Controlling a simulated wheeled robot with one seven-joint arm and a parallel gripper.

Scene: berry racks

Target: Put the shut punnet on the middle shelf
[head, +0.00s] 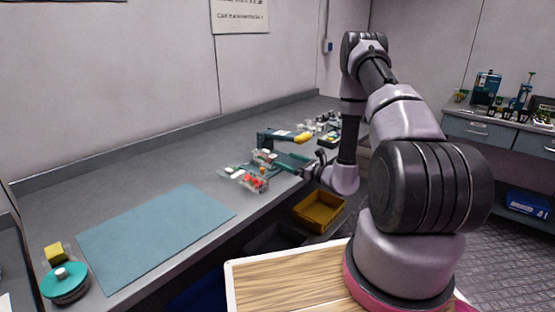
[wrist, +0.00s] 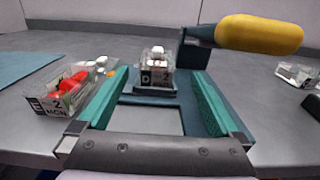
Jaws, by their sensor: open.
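My gripper (head: 283,162) is open above the counter in the head view. In the wrist view its two green fingers (wrist: 158,80) are spread, with nothing clasped. A small clear punnet (wrist: 157,72) with pale contents and a dark-marked label sits on a dark base just beyond the fingertips, roughly centred between them. A second clear punnet (wrist: 66,94) with red berries and a "2 MON" label stands left of the left finger; it also shows in the head view (head: 254,183). I cannot tell which lid is shut. I cannot make out a middle shelf.
A dark teal device with a yellow handle (wrist: 258,34) rises close beyond the right finger. Another clear container (wrist: 296,73) lies farther right. The blue mat (head: 155,232) is bare. A teal round pot (head: 65,282) and a yellow block (head: 56,253) stand at the near left.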

